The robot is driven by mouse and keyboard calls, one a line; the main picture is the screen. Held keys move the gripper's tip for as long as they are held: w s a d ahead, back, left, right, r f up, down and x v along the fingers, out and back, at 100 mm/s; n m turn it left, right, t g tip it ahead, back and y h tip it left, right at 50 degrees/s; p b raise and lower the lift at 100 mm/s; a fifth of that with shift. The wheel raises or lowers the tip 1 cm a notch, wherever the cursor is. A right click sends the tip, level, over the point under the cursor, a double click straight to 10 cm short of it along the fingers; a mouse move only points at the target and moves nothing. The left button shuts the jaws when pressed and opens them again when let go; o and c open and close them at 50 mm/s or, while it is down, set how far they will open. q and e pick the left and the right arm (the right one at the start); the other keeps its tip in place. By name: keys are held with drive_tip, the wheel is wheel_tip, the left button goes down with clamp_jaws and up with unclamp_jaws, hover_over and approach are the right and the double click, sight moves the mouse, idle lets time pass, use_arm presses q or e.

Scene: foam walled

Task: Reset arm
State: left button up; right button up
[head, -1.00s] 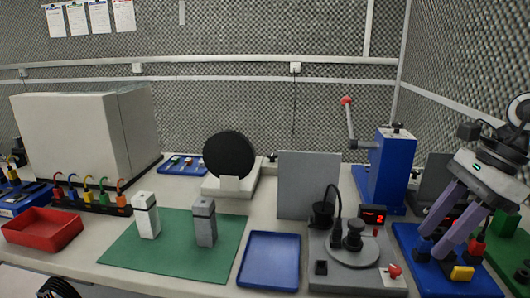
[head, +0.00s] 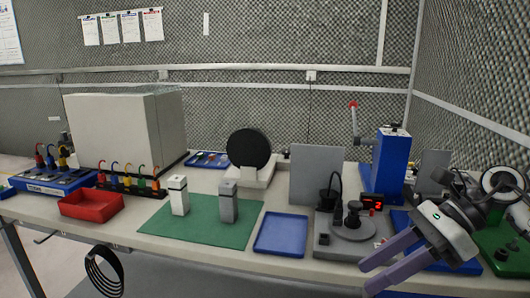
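My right gripper (head: 367,279) is at the lower right of the head view, in front of the table's right part. Its two purple fingers point down and to the left, are apart, and hold nothing that I can see. It is near the grey device with a round plate (head: 352,228) and covers much of a blue base (head: 403,222) behind it. My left gripper is not in view.
A green mat (head: 215,234) bears a white block (head: 179,196) and a grey block (head: 228,202). A blue tray (head: 282,235), a red tray (head: 91,206) and a blue lever press (head: 390,165) stand nearby. A black coil (head: 103,271) hangs below the front edge.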

drive_tip(key=a+f+m+t+y, duration=0.1)
drive_tip(key=a+m+t+y, duration=0.6)
drive_tip(key=a+m+y, duration=0.5)
drive_tip(key=d+f+m+t+h, duration=0.3)
drive_tip(key=f+m+t+h, duration=0.75)
drive_tip(key=m, duration=1.15)
drive_tip(key=s+d+f+m+g+h, duration=0.2)
drive_tip(key=s+f+m+g+h, duration=0.2)
drive_tip(key=f, duration=0.9)
drive_tip(key=s+d+f+m+g+h, duration=0.2)
drive_tip(key=s+f+m+g+h, duration=0.2)
drive_tip(key=s+f+m, duration=0.6)
drive_tip(key=s+f+g, duration=0.1)
drive_tip(key=s+f, duration=0.1)
drive_tip(key=s, duration=0.3)
drive_tip(key=shift+f+m, duration=0.3)
drive_tip(key=shift+f, duration=0.1)
